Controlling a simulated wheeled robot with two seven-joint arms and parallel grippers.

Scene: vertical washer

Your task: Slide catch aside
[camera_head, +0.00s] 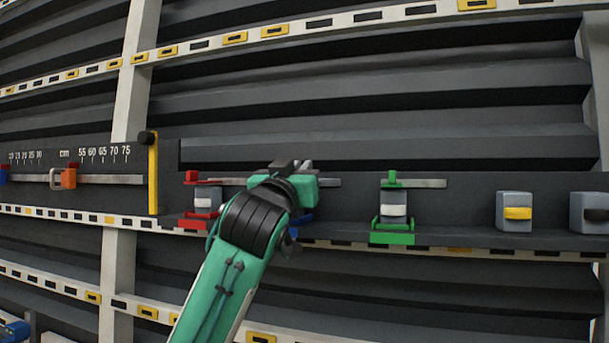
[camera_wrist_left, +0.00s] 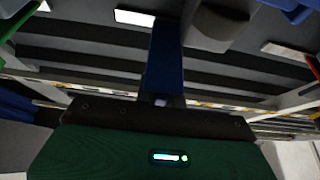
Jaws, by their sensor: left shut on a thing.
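A row of coloured catches sits on a dark shelf. The red catch (camera_head: 192,177) is left of my left gripper (camera_head: 292,168), and the green catch (camera_head: 391,180) is to its right, each on a light slotted rail. My left gripper is shut on the blue catch, whose blue upright part (camera_wrist_left: 164,60) shows in the left wrist view. In the head view my gripper and wrist hide most of this catch; only some blue (camera_head: 301,224) shows beneath. My right gripper is in neither view.
Grey blocks with yellow (camera_head: 517,213) and black bands stand at the right. A cm scale (camera_head: 92,155) with an orange slider (camera_head: 68,178) and a yellow upright bar (camera_head: 153,172) is at the left. Dark slatted panels lie behind. The rail right of the green catch is clear.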

